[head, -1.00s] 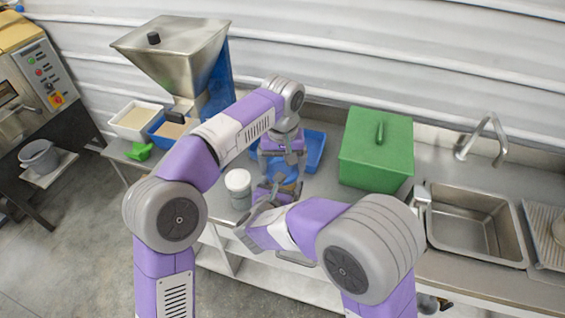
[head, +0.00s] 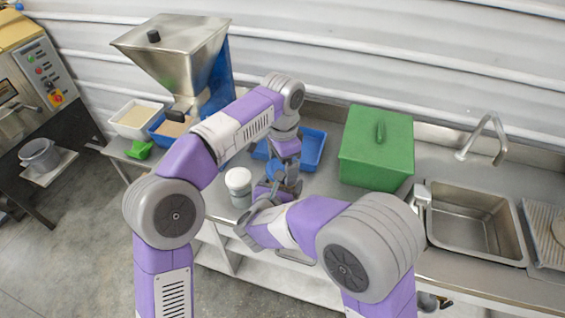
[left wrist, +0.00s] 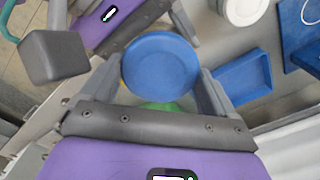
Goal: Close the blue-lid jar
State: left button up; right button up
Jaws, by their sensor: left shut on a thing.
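My left gripper (head: 279,178) is shut on the round blue lid (left wrist: 160,64). The lid lies flat between its two fingers in the left wrist view and also shows small in the head view (head: 277,169). The jar below is mostly hidden by the lid and grippers. Slivers of yellow and green show at the lid's edge. Whether the lid touches the jar, I cannot tell. My right gripper (head: 259,207) is close by, just below and left of the left gripper; whether it is open or shut is hidden.
A white-lidded jar (head: 238,183) stands just left of the grippers. A blue tray (head: 313,150) lies behind them, and a green lidded box (head: 376,155) is to the right. A sink (head: 478,222) is farther right, a steel hopper (head: 180,50) at the back left.

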pick_arm(q)
jog(key=o, duration=0.8)
jog(key=shift+r, duration=2.25)
